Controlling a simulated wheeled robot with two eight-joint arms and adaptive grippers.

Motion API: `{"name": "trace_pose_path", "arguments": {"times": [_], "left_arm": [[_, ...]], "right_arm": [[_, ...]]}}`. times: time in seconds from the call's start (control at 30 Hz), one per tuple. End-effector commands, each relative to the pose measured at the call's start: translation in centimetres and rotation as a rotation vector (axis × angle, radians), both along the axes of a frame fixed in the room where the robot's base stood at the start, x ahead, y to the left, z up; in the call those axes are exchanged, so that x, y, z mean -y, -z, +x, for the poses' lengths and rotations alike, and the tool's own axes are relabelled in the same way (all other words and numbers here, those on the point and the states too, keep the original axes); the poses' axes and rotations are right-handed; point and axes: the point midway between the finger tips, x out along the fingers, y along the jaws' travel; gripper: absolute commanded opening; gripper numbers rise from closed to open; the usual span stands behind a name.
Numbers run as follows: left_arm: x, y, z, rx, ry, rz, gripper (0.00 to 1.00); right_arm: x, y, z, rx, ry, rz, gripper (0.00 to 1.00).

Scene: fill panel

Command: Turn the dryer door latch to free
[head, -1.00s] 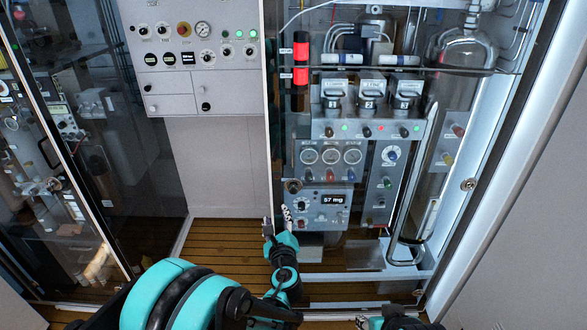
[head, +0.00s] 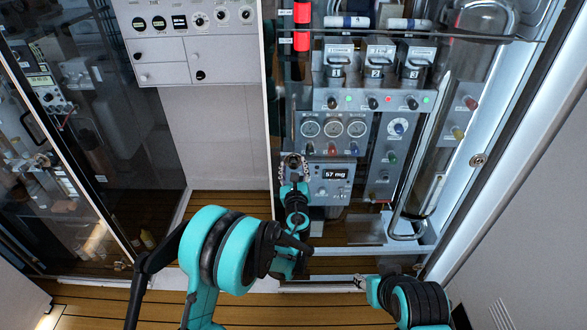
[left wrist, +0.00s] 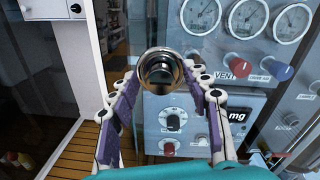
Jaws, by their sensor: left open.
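The door latch is a round, shiny metal knob (head: 293,161) at the left edge of the glass door in front of the instrument panel. It also shows large in the left wrist view (left wrist: 160,71), between the fingers. My left gripper (head: 293,172) is open, its fingers on either side of the knob. In the left wrist view my left gripper (left wrist: 163,88) has purple-padded fingers spread apart, with a gap visible around the knob. I cannot tell whether either finger touches it. My right gripper (head: 365,285) is low at the bottom right, away from the door; its fingers are unclear.
A vertical curved metal pipe (head: 421,160) stands to the right. A white cabinet panel (head: 188,45) is to the left. The slatted floor (head: 230,312) is clear in front.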

Motion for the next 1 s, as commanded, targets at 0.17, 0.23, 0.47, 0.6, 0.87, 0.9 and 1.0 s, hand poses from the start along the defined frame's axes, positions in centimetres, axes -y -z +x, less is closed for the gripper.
{"name": "trace_pose_path", "arguments": {"times": [0.17,0.23,0.47,0.6,0.87,0.9,1.0], "left_arm": [[-0.02,-0.03,0.07,0.000,0.000,-0.001,0.48],[-0.01,-0.03,0.06,0.000,0.000,-0.001,0.43],[-0.02,-0.03,0.05,0.000,0.000,-0.001,0.00],[-0.03,-0.01,0.05,0.000,-0.001,-0.004,0.00],[-0.06,0.05,0.06,0.000,-0.001,-0.073,0.00],[-0.07,0.06,0.07,0.000,-0.001,-0.094,0.00],[-0.09,0.09,0.08,0.000,-0.001,-0.162,0.00]], "right_arm": [[0.00,-0.03,0.00,0.000,0.000,0.000,0.40],[0.00,-0.03,0.00,0.000,0.000,0.000,0.40],[0.00,-0.02,0.01,0.000,0.000,0.000,0.40],[0.00,-0.01,0.01,0.000,0.000,0.000,0.40],[0.00,0.22,0.01,0.000,0.000,0.000,0.40],[0.00,0.29,0.01,0.000,0.000,0.000,0.40],[0.00,0.48,0.00,0.000,0.000,0.000,0.40]]}}
